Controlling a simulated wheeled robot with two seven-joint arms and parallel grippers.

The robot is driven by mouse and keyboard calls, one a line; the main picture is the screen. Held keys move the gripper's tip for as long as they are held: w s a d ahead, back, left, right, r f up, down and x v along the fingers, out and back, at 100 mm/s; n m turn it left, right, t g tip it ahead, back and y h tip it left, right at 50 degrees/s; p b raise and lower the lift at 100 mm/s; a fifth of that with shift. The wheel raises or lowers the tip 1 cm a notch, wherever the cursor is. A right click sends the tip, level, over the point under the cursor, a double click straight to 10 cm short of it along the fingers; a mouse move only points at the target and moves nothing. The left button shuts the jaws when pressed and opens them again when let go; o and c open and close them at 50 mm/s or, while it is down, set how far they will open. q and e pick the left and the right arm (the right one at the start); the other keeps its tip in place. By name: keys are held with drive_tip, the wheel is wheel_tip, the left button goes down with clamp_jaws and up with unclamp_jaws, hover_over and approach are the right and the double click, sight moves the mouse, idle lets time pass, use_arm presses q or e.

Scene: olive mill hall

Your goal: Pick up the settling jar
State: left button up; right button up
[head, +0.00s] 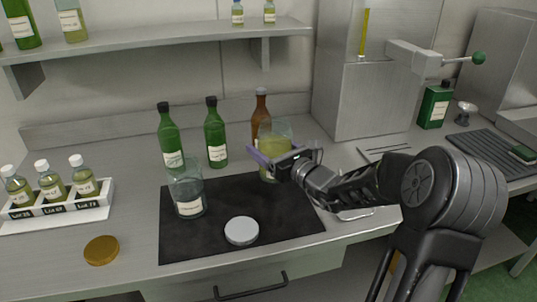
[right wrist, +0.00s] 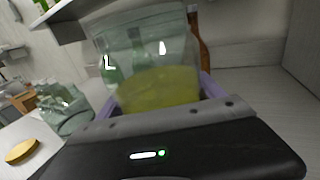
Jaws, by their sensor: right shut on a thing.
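A clear glass jar of yellow-green oil (head: 276,136) stands upright at the back right of the dark mat (head: 275,215). My right gripper (head: 272,161) is shut around its lower half, with purple-lined fingers on its sides. The right wrist view shows the same jar (right wrist: 158,88) between the fingers, its oil surface near level. I cannot tell whether its base touches the mat. A second glass jar (head: 187,190) with a white label, seemingly empty, stands at the mat's left. A white round lid (head: 241,231) lies at the mat's front. My left gripper is out of view.
Two green bottles (head: 170,140) (head: 216,135) and a brown bottle (head: 260,108) stand close behind the mat. A white rack (head: 60,208) of small bottles and an amber disc (head: 101,250) are at left. A shelf (head: 160,42) hangs above.

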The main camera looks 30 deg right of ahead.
sight(268, 136)
drive_tip(key=shift+r, duration=1.55)
idle(0.4)
